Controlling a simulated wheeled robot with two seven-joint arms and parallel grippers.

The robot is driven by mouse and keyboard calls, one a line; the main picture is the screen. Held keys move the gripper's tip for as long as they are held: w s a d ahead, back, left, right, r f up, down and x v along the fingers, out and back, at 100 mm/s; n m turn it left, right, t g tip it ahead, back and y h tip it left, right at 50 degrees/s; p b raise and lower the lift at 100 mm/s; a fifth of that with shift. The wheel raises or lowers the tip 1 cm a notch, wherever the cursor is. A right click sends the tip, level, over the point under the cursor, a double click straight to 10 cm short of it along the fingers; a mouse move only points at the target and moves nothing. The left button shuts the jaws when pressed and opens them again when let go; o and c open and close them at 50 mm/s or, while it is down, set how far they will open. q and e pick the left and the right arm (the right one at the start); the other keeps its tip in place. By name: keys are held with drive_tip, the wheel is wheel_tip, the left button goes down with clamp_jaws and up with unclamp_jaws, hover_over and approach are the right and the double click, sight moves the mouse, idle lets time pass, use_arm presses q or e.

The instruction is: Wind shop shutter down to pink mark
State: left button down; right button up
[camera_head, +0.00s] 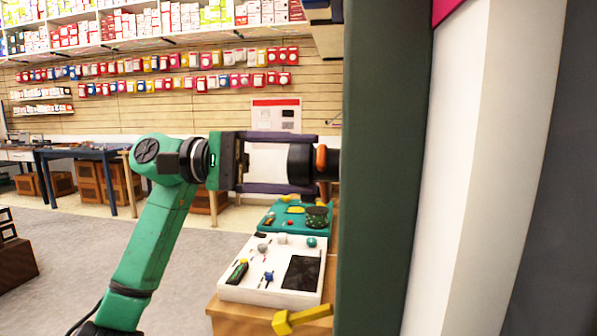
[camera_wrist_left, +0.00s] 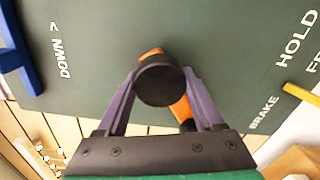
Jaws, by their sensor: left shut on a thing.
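My left gripper (camera_head: 312,165) reaches in from the left and is shut on a black round crank knob (camera_wrist_left: 160,82), its purple fingers on either side. The orange crank arm (camera_wrist_left: 182,108) shows behind the knob, and an orange part (camera_head: 321,158) shows beside the fingertips in the head view. The crank is mounted on a dark green panel (camera_head: 385,170), marked DOWN, HOLD and BRAKE in the wrist view. A pink piece (camera_head: 446,9) shows at the top edge; I cannot tell if it is the mark. I cannot make out the shutter. My right gripper is not in view.
A yellow lever (camera_head: 302,319) sticks out low beside the panel, near the BRAKE label. A blue part (camera_wrist_left: 14,50) stands out near DOWN. A white tray (camera_head: 245,290) and a teal tray (camera_head: 268,224) rest on a wooden bench below my gripper. Open floor lies left.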

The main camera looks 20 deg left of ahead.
use_arm(q)
drive_tip(key=shift+m+b, duration=0.3)
drive_tip(key=shift+m, duration=1.4)
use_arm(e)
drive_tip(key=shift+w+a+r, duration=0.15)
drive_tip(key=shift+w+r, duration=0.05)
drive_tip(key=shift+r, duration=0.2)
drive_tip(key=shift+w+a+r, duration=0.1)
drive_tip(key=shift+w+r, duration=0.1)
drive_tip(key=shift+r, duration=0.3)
use_arm(q)
unclamp_jaws()
drive_tip(key=p+v, duration=0.1)
drive_tip(key=v, duration=1.3)
drive_tip(key=shift+s+a, duration=0.15)
drive_tip(key=shift+a, duration=0.15)
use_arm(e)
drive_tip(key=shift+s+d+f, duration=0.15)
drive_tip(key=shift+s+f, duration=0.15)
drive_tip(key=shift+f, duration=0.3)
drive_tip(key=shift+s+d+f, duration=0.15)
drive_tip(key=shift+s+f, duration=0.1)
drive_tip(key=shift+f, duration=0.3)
